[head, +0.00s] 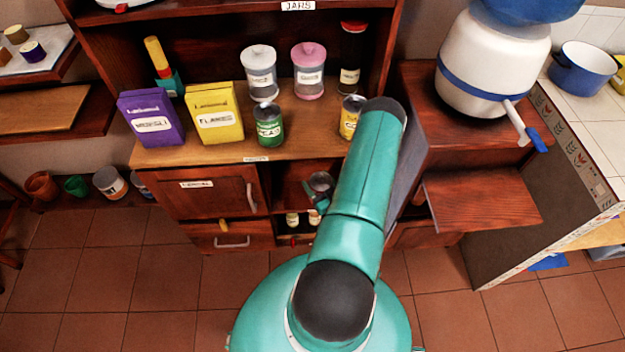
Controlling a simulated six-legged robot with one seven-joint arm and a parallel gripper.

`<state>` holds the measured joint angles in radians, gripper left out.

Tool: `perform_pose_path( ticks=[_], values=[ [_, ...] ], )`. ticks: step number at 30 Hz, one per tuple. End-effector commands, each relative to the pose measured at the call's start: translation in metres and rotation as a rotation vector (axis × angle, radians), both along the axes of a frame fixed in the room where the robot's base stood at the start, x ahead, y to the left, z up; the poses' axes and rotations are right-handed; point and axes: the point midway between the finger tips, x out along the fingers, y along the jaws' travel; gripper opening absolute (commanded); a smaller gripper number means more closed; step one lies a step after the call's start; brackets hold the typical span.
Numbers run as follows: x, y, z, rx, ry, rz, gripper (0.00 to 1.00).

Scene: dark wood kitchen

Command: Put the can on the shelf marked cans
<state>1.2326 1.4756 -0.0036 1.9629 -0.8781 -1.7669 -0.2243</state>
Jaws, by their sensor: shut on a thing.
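A can with a grey metal top (321,181) is in the open compartment below the counter, partly hidden by my arm. Teal parts of my gripper (311,196) show beside it, and the gripper is shut on this can. My arm hides most of the gripper, and I cannot tell whether the can touches the compartment floor. A green can (269,126) and a yellow can (350,118) stand on the counter (210,150). The label on the counter's front edge (257,159) is too small to read surely.
A purple box (151,118), yellow box (214,112), white-lidded jar (260,73), pink-lidded jar (309,70) and dark bottle (352,55) stand on the counter. Small jars (292,219) sit below the compartment. An open wooden door or panel (480,195) juts out at right.

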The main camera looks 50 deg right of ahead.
Motion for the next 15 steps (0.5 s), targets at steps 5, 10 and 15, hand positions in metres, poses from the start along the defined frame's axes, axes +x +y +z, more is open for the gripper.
perform_pose_path(
  ticks=[5,10,15],
  values=[
    [0.027,-0.022,-0.024,-0.001,-0.003,-0.001,0.27],
    [0.046,-0.037,-0.051,-0.002,-0.002,-0.001,0.27],
    [0.055,-0.044,-0.063,-0.001,-0.002,-0.001,0.27]
  ],
)
